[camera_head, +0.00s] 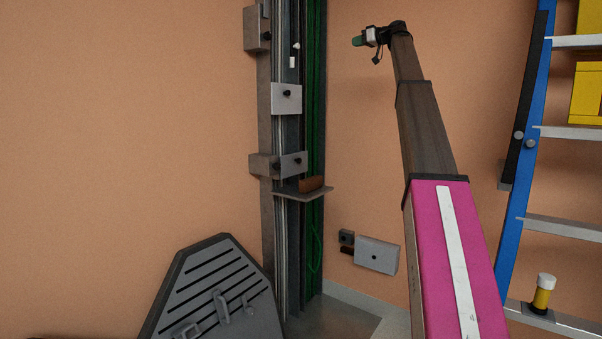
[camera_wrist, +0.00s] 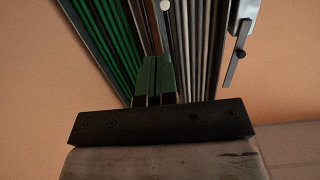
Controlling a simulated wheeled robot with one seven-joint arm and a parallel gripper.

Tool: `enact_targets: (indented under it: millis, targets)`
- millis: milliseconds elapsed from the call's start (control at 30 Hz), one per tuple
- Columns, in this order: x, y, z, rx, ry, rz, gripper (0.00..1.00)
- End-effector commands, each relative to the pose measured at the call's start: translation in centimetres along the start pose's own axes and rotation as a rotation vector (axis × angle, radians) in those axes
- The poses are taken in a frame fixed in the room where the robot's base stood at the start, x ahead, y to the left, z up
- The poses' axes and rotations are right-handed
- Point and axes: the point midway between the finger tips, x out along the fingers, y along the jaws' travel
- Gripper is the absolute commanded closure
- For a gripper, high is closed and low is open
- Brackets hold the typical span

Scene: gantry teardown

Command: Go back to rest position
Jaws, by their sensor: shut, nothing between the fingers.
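My gripper (camera_head: 357,41) is at the end of my raised arm, near the top of the head view. It is to the right of the gantry column (camera_head: 267,210) and in front of the orange wall. Its green fingers also show in the wrist view (camera_wrist: 155,82), close together with nothing between them. Beyond them in the wrist view are the column's dark and green strips (camera_wrist: 105,35) and a grey bracket with a rod (camera_wrist: 241,30).
A plate bracket (camera_head: 286,98) and a small shelf (camera_head: 300,192) with a brown piece sit on the column. A grey box (camera_head: 377,256) is low on the wall. A blue ladder (camera_head: 519,190) with yellow items stands at right. A slatted grey panel (camera_head: 215,285) leans at lower left.

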Motion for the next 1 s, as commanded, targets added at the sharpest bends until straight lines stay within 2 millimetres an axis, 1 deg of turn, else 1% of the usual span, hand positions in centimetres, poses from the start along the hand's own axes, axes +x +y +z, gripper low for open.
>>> enact_targets:
  millis: [33, 233, 367, 467, 567, 600, 633, 667, 700, 767, 800, 867, 900, 967, 1000]
  targets:
    - [0.2, -0.1, 0.8, 0.007, -0.006, 0.002, 1.0]
    - [0.9, 0.1, 4.3, 0.038, -0.037, 0.014, 1.0]
    - [1.6, 0.2, 7.8, 0.068, -0.067, 0.025, 1.0]
    - [2.3, 0.2, 11.0, 0.098, -0.095, 0.036, 1.0]
    - [3.0, 0.1, 15.0, 0.132, -0.13, 0.05, 1.0]
    - [3.3, 0.0, 17.0, 0.149, -0.149, 0.057, 1.0]
    - [3.5, -0.1, 18.5, 0.162, -0.162, 0.063, 1.0]
    - [3.7, -0.3, 20.4, 0.178, -0.18, 0.07, 1.0]
    - [4.0, -0.5, 22.9, 0.2, -0.203, 0.079, 1.0]
    - [4.5, -0.9, 26.9, 0.234, -0.241, 0.095, 1.0]
    - [4.8, -1.3, 29.5, 0.256, -0.265, 0.105, 1.0]
    - [5.1, -1.9, 33.4, 0.289, -0.304, 0.121, 1.0]
    - [5.3, -2.4, 36.0, 0.311, -0.33, 0.132, 1.0]
    - [5.5, -3.1, 39.8, 0.343, -0.369, 0.149, 1.0]
    - [5.5, -3.7, 42.4, 0.364, -0.395, 0.162, 1.0]
